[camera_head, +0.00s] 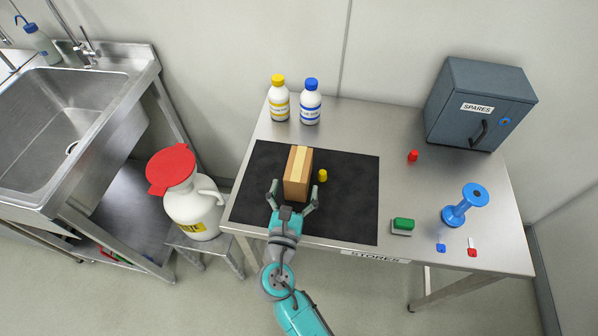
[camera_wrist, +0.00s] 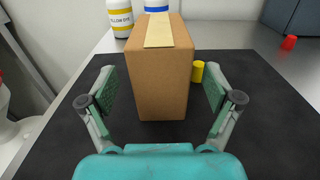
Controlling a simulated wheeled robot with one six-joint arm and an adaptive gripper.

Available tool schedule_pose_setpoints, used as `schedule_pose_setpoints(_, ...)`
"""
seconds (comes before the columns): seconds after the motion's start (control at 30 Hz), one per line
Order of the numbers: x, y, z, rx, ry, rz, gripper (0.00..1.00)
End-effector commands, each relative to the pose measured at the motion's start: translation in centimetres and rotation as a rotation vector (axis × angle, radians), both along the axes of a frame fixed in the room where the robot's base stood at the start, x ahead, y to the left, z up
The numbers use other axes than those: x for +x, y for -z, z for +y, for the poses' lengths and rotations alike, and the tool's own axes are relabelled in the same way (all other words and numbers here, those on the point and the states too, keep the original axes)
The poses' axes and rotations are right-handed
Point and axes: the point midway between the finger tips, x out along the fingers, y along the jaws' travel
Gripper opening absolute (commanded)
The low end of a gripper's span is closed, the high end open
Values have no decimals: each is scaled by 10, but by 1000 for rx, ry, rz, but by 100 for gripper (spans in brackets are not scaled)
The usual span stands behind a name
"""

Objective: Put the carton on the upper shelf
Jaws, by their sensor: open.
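The carton (camera_head: 298,174) is a brown box with a pale tape strip on top. It stands upright on the black mat (camera_head: 349,205) on the steel table, and it also shows in the wrist view (camera_wrist: 158,78). My gripper (camera_head: 293,188) is open at the carton's near end. In the wrist view my gripper (camera_wrist: 161,85) has one finger to each side of the carton, with gaps between the pads and the box. I cannot tell whether the fingertips reach past its near face. No upper shelf is recognisable in either view.
Yellow-capped (camera_head: 279,99) and blue-capped (camera_head: 311,102) bottles stand behind the mat. A grey SPARES cabinet (camera_head: 478,103), blue spool (camera_head: 465,205) and green block (camera_head: 402,226) are to the right. A white jug (camera_head: 194,208) stands left.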

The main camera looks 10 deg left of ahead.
Motion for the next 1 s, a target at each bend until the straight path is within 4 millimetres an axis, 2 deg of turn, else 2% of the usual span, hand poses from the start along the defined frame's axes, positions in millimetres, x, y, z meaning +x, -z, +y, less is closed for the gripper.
schedule_pose_setpoints(0.27,16,1,-1,1,1,0,90)
schedule_pose_setpoints(0.57,54,5,-2,1,1,0,90)
schedule_pose_setpoints(0.8,57,5,-2,0,0,1,90)
schedule_pose_setpoints(0.87,57,5,-2,0,0,1,77)
schedule_pose_setpoints(1.0,57,5,-2,0,0,1,42)
